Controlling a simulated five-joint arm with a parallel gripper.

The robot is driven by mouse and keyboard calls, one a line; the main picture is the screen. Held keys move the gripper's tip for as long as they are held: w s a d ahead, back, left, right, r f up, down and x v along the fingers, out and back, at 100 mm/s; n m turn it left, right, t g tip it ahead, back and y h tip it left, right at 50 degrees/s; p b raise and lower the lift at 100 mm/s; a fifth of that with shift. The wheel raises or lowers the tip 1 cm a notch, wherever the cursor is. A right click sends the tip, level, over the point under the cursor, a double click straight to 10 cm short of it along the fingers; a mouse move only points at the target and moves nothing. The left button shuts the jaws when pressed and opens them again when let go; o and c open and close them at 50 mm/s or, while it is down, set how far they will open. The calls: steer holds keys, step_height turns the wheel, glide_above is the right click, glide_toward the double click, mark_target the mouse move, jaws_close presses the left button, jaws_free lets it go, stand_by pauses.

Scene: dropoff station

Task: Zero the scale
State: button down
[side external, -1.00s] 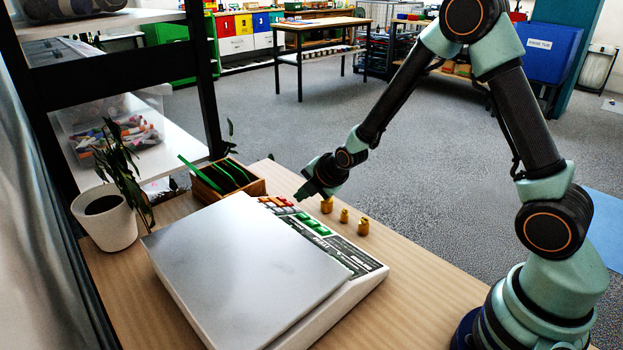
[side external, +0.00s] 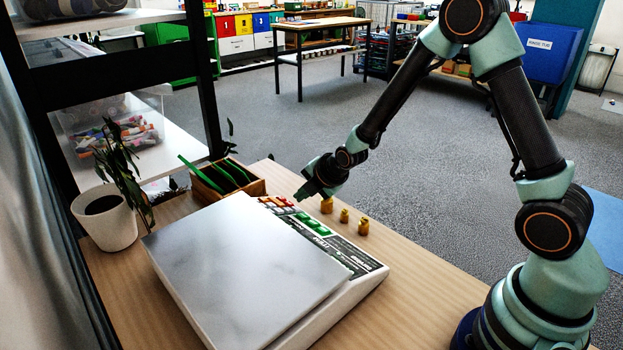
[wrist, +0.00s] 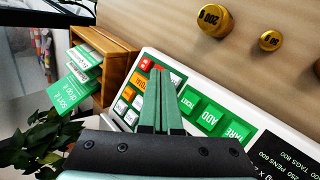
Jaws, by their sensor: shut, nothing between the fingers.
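The scale (side external: 365,287) lies on the wooden bench with a large, empty pale metal pan (side external: 245,270). Its key panel (side external: 310,222) runs along the far right side, with green, orange, white and red keys. In the wrist view, green keys marked ADD (wrist: 211,115) and TARE (wrist: 236,131) lie right of my fingers. A red key (wrist: 147,64) shows by the fingertips, and orange keys (wrist: 128,93) lie left. My gripper (side external: 299,197) is shut and empty, pointing down over the far end of the keys. Its fingers (wrist: 160,72) hide some keys. I cannot tell whether the tips touch one.
Several brass weights (side external: 327,205) stand on the bench just right of the panel. A wooden box (side external: 252,188) with green cards stands beyond the scale. A potted plant (side external: 108,228) stands at the left. The bench's right front part is clear.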

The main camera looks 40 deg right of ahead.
steer(key=shift+f, duration=0.1)
steer(key=shift+a+f, duration=0.2)
steer(key=shift+f, duration=0.1)
steer(key=shift+a+f, duration=0.15)
steer(key=shift+f, duration=0.2)
stand_by(0.7)
steer(key=shift+r, duration=0.1)
steer(key=shift+d+r, duration=0.3)
steer(key=shift+r, duration=0.35)
steer(key=r, duration=0.1)
steer(key=d+r, duration=0.1)
steer(key=r, duration=0.1)
steer(key=d+r, duration=0.1)
steer(key=shift+r, duration=0.3)
stand_by(0.8)
